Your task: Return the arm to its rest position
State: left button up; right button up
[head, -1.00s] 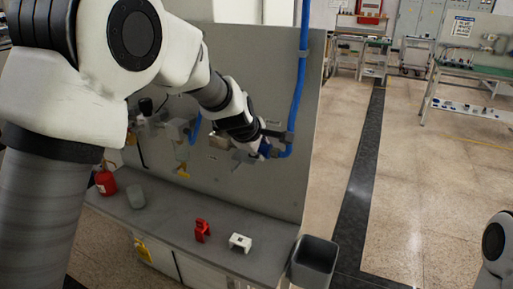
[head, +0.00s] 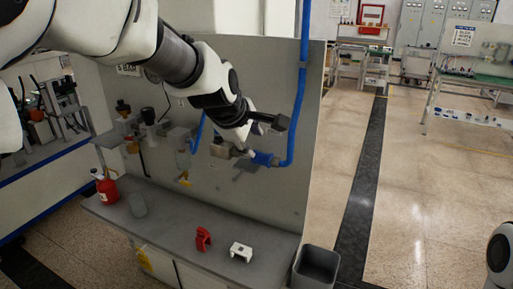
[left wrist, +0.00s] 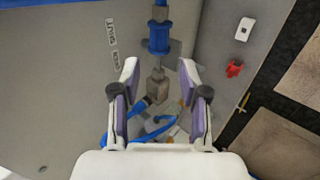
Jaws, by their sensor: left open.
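My left arm reaches in from the upper left in the head view. Its left gripper (head: 246,146) is in front of the grey upright panel (head: 268,200), beside the blue pipe fitting (head: 263,158). In the left wrist view the left gripper (left wrist: 159,70) has its two fingers spread apart with nothing held. The blue fitting (left wrist: 159,38) and a grey metal valve body (left wrist: 158,88) show beyond and between the fingers. In the head view the fingers are small and partly hidden by the wrist. My right gripper is out of view; only part of the right arm shows at the lower right.
Open floor (head: 420,200) lies right of the panel.

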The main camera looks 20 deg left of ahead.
pick_arm(q)
jog(key=shift+w+a, duration=0.1)
dwell(0.3)
jog(key=s+a+f+g+b, duration=0.15)
jog(key=s+f, duration=0.25)
jog(key=f, duration=0.8)
jog(key=s+d+f+g+b, duration=0.1)
jog(key=s+f+g, duration=0.2)
jog(key=f, duration=1)
jog(key=s+a+f+g+b, duration=0.1)
jog(key=s+f+g+b, duration=0.2)
jog(key=f, duration=0.9)
jog(key=s+a+f+m, duration=0.1)
jog(key=s+f+m, duration=0.7)
jog(key=s, duration=0.4)
jog(key=s+f+m+b, duration=0.1)
jog(key=s+f+m, duration=0.7)
jog(key=s+f, duration=0.2)
jog(key=shift+s+a+m+y, duration=0.3)
jog(key=shift+s+a, duration=0.1)
jog(key=shift+s, duration=0.65)
